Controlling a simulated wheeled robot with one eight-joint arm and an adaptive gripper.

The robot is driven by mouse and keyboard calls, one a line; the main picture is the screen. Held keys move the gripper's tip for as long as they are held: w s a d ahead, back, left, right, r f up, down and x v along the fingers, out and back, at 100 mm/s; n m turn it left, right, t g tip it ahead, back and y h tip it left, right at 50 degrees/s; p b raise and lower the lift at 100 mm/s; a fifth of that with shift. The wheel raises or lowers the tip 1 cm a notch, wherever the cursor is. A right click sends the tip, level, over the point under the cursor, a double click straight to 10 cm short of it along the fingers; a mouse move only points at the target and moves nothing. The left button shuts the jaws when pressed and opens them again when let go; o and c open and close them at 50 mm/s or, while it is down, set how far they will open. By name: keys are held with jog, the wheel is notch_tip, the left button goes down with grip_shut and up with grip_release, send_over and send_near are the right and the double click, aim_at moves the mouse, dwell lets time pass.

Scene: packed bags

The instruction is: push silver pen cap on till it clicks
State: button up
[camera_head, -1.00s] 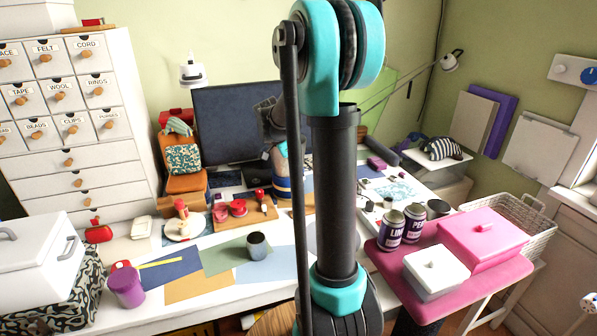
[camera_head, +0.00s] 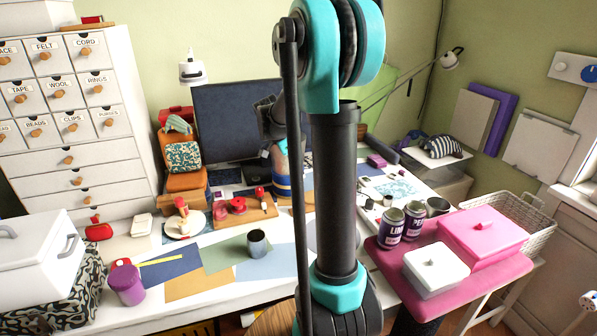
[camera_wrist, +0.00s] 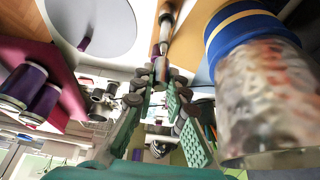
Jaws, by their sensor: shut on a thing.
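In the wrist view, my gripper (camera_wrist: 160,80) has its green-padded fingers closed at the tips on a small silver cylinder, which looks like the silver pen cap (camera_wrist: 161,68). A slim pen-like piece with a dark part and a pale shaft (camera_wrist: 165,32) stands in line just beyond the cap. Whether the two touch or are fully joined is too small to tell. In the head view my own arm hides the fingertips, the cap and the pen.
A large clear jar with a blue lid (camera_wrist: 255,85) stands close to the right of my gripper. A white disc (camera_wrist: 92,22) and purple tins (camera_wrist: 25,82) are left. In the head view, a pink side table (camera_head: 390,262) holds tins and boxes; a dark cup (camera_head: 257,243) stands on coloured sheets.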

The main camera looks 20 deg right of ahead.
aim_at(298, 178)
jog(key=shift+f, duration=1.6)
dwell(0.4)
jog(key=o, duration=0.8)
jog(key=shift+c, duration=0.2)
